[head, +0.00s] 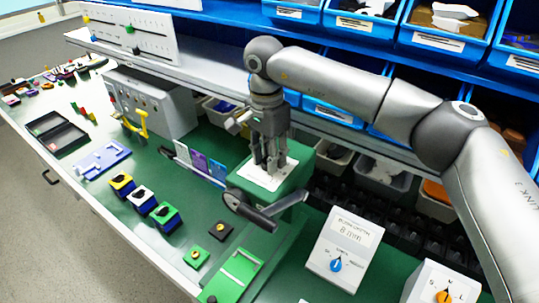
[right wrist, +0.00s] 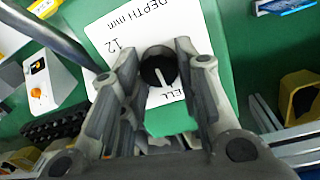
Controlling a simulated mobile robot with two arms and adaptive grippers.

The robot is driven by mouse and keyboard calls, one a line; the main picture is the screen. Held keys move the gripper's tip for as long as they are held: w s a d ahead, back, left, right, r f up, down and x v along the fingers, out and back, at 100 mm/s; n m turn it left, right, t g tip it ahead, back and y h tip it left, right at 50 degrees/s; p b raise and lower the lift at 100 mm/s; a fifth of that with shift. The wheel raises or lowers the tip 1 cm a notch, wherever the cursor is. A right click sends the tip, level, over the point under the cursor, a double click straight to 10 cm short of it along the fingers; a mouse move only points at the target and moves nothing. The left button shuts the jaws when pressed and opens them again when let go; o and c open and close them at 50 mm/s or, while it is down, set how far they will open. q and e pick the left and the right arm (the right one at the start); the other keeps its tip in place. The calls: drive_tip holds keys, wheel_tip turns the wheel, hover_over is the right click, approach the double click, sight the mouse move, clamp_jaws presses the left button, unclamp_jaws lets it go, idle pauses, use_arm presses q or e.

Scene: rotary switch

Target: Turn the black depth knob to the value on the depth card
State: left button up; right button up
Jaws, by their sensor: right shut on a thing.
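The black depth knob (right wrist: 158,68) has a white pointer line and sits on a white dial plate (right wrist: 108,28) marked "DEPTH mm", with "12" readable. The plate lies on top of a green block, and the plate also shows in the head view (head: 258,180). My right gripper (head: 271,168) points down over the plate and is shut on the knob, with a finger on each side (right wrist: 158,65). The knob is hidden in the head view. A sloped white panel (head: 319,262) carries a card reading "8 mm" (head: 352,230) above a blue knob. My left gripper is not in view.
A dark-handled lever (head: 250,211) sticks out at the green block's front. A white box with an orange knob (head: 443,297) stands front right. Upright coloured cards (head: 200,163) and several small blocks (head: 140,198) are on the left. Blue bins (head: 357,20) line the back.

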drive_tip(key=m+b, duration=0.2)
drive_tip(key=m, duration=0.1)
drive_tip(key=shift+f, duration=0.1)
drive_tip(key=m+b, duration=0.2)
drive_tip(key=m, duration=0.2)
drive_tip(key=shift+d+m, duration=0.1)
drive_tip(key=shift+m, duration=0.2)
drive_tip(key=m+b, duration=0.2)
drive_tip(key=m, duration=0.3)
drive_tip(key=shift+y, duration=0.3)
drive_tip(key=shift+s+m+b, duration=0.1)
drive_tip(key=shift+m+b, duration=0.8)
drive_tip(key=shift+m, duration=1.6)
drive_tip(key=shift+r, duration=0.2)
drive_tip(key=o, duration=1)
drive_tip(key=shift+f, duration=0.1)
